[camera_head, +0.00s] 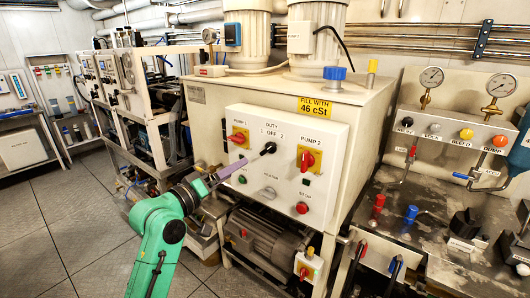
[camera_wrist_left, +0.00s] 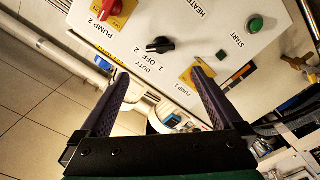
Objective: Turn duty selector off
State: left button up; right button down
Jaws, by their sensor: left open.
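The duty selector (camera_head: 268,148) is a black knob on the white front panel (camera_head: 245,192), below the label "DUTY 1 OFF 2". In the head view its handle slants up to the right; I cannot tell exactly which mark it points at. It also shows in the left wrist view (camera_wrist_left: 159,45), where its handle lies nearly level. My left gripper (camera_head: 240,163) is just left of and below the knob, apart from it. In the left wrist view the dark purple fingers (camera_wrist_left: 160,75) are spread and empty, with the knob beyond the gap between them. My right gripper is out of view.
The red pump 1 switch (camera_head: 238,138) sits left of the selector and the red pump 2 switch (camera_head: 307,160) right of it. Below are a grey heater knob (camera_head: 267,193) and a red button (camera_head: 302,208). A motor (camera_head: 262,238) stands underneath. Floor at left is clear.

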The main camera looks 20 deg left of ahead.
aim_at(265, 151)
pick_arm(q)
jog(key=p+x, duration=0.3)
jog(key=x, duration=1.1)
jog(key=shift+a+r+p, duration=0.1)
jog(key=shift+p, duration=0.3)
jog(key=shift+w, duration=0.4)
jog(key=shift+s, duration=0.1)
jog(key=shift+c, duration=0.3)
